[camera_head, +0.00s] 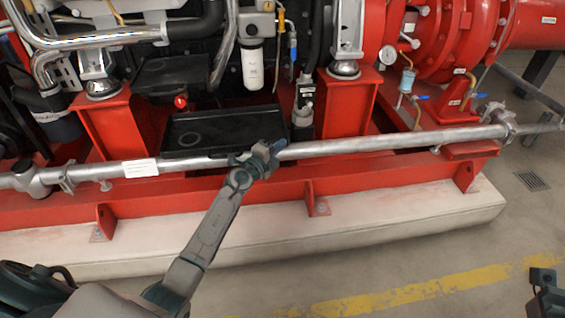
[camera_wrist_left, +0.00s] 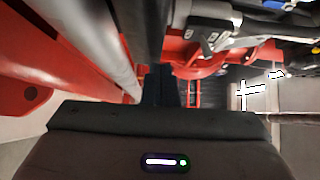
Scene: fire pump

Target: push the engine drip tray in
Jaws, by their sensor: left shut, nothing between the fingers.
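The black engine drip tray (camera_head: 228,122) sits low under the engine, between two red support posts, with its front edge just behind the silver pipe. My left gripper (camera_head: 276,148) is shut and empty. It is at the pipe, by the tray's front right corner; I cannot tell whether it touches the tray. In the left wrist view the closed dark fingers (camera_wrist_left: 160,84) point away, beside the silver pipe (camera_wrist_left: 98,38). My right gripper (camera_head: 543,278) shows only in part at the lower right, far from the tray, and its fingers are unclear.
The silver pipe (camera_head: 375,142) runs across the front of the red base frame (camera_head: 375,185). A red post (camera_head: 347,105) stands right of the tray and another (camera_head: 108,125) left of it. A white filter (camera_head: 252,66) hangs above. The floor in front is clear.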

